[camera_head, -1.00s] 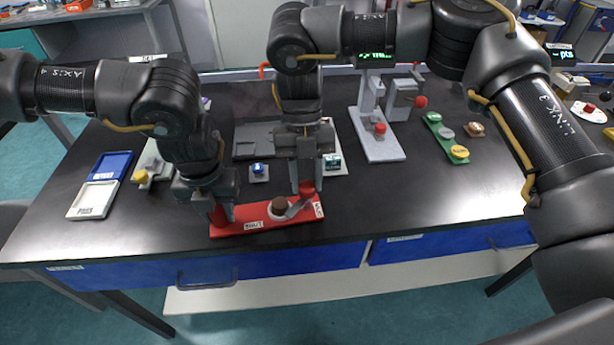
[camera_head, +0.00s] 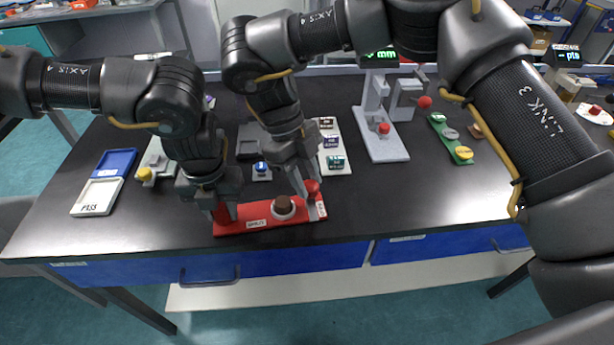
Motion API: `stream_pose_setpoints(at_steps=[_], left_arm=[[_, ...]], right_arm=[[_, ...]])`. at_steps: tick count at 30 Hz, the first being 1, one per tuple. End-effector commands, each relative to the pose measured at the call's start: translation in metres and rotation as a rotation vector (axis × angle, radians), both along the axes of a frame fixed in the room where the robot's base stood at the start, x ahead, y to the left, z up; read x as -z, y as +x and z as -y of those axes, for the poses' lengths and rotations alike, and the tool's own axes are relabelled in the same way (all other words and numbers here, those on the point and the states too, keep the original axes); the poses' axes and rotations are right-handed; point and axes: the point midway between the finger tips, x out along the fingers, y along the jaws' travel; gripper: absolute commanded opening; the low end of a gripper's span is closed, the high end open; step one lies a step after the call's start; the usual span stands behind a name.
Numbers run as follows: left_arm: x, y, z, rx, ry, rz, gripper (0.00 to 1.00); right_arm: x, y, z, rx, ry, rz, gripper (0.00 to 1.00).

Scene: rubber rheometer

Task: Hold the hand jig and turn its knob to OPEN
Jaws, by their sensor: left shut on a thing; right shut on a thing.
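The hand jig is a red bar (camera_head: 270,221) lying along the front of the black table, with a small white label on its front. A brown round piece (camera_head: 284,204) sits in a pale seat on it, right of its middle. My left gripper (camera_head: 223,212) is shut on the red post at the jig's left end. My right gripper (camera_head: 308,190) is shut on the red knob (camera_head: 313,187) at the jig's right end, its wrist tilted to the upper left. The fingers partly hide both grips. I cannot read a knob marking.
Blue and white trays (camera_head: 98,196) lie at the left. A white rack with dark blocks (camera_head: 333,161) stands behind the jig. The table front right is clear.

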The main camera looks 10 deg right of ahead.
Motion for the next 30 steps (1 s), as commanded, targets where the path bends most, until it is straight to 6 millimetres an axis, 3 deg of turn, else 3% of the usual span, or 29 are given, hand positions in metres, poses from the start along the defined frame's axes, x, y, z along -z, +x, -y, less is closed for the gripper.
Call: stream_pose_setpoints(at_steps=[21,22,27,30], left_arm=[[-0.0004,0.0001,-0.0001,0.0,0.0,0.0,0.02],[-0.0004,0.0001,-0.0001,0.0,0.0,0.0,0.02],[-0.0003,0.0001,-0.0001,0.0,0.0,0.001,0.02],[-0.0003,0.0001,-0.0001,0.0,0.0,0.0,0.02]], right_arm=[[-0.0001,-0.0004,0.0,-0.075,-0.001,0.0,0.08],[-0.0001,-0.0004,0.0,-0.075,-0.001,0.0,0.32],[-0.0001,-0.0003,-0.0001,-0.075,-0.001,0.0,0.54],[-0.0001,-0.0004,-0.0002,-0.074,0.0,-0.001,0.54]])
